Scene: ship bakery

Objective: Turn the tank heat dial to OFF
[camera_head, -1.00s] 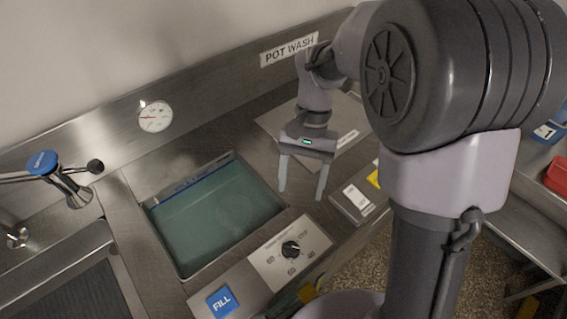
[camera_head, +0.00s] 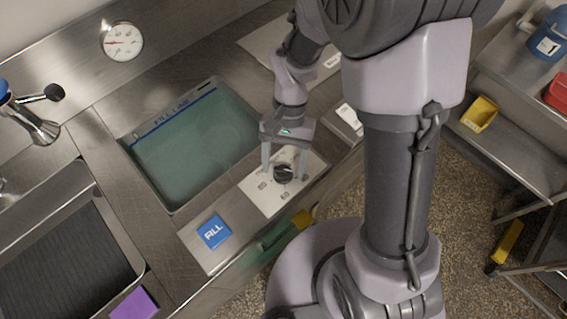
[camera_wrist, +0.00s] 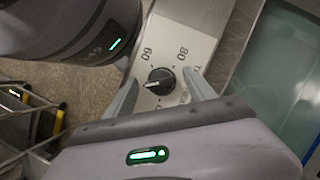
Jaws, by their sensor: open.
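The tank heat dial (camera_head: 283,174) is a round black knob on a pale plate (camera_head: 262,195) at the front edge of the counter, right of the water-filled tank (camera_head: 195,145). My gripper (camera_head: 285,174) is open, with its two fingers on either side of the knob in the head view. In the wrist view the dial (camera_wrist: 160,81) lies between and beyond my fingertips (camera_wrist: 160,88), with a light pointer line and the marks 60 and 80 beside it. I cannot tell whether the fingers touch it. The OFF mark is not readable.
A blue FILL button (camera_head: 213,232) is left of the dial plate. A white-labelled switch panel (camera_head: 348,117) is to the right. A round gauge (camera_head: 122,41) is on the back wall. A metal shelf with a yellow bin (camera_head: 480,114) stands at right.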

